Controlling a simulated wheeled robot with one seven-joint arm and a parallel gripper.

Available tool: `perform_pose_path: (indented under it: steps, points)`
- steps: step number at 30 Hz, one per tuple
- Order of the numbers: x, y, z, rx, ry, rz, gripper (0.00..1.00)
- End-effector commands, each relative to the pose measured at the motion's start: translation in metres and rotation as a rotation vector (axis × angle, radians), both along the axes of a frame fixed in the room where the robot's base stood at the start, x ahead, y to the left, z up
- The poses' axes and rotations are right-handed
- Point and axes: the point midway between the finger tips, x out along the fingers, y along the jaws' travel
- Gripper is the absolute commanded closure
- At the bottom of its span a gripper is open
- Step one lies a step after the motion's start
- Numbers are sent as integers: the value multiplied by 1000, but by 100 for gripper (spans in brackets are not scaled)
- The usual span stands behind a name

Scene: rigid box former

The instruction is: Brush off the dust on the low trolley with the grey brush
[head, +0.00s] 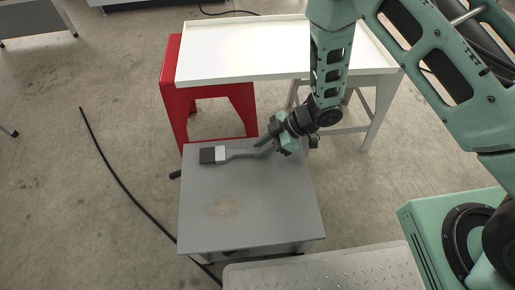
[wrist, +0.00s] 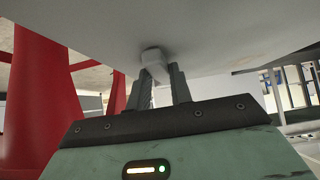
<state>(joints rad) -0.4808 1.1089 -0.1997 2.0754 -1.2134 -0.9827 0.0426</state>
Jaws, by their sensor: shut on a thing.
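The low trolley (head: 275,215) has a flat grey top. A pale tan patch of dust (head: 223,206) lies near the middle of it. My gripper (head: 265,147) is shut on the handle of the grey brush (head: 238,154) over the trolley's far part. The brush's dark bristle end points left, farther back than the dust. I cannot tell whether the bristles touch the top. In the wrist view, my fingers (wrist: 163,86) close on the pale grey handle (wrist: 152,57); the bristles are hidden there.
A white-topped table (head: 235,52) stands just behind the trolley, with a red stool (head: 172,92) at its left. A black cable (head: 118,178) runs along the floor at left. A grey textured plate (head: 330,275) is at the front. Floor at left is mostly clear.

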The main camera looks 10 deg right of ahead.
Motion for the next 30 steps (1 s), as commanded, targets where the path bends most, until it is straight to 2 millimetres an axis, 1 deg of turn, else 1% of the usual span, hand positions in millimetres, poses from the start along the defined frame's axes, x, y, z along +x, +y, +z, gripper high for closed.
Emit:
perform_pose_path:
  steps: [1, 6, 16, 19, 23, 30]
  points:
    - [0, 0, 12, 1, -1, -1, 100]
    - [1, 0, 41, 0, -1, -1, 100]
    - [0, 0, 94, 0, -1, -1, 100]
    - [0, 0, 100, 0, 0, 0, 100]
    - [0, 0, 96, 0, -1, 1, 100]
    - [0, 0, 96, 0, -1, 1, 100]
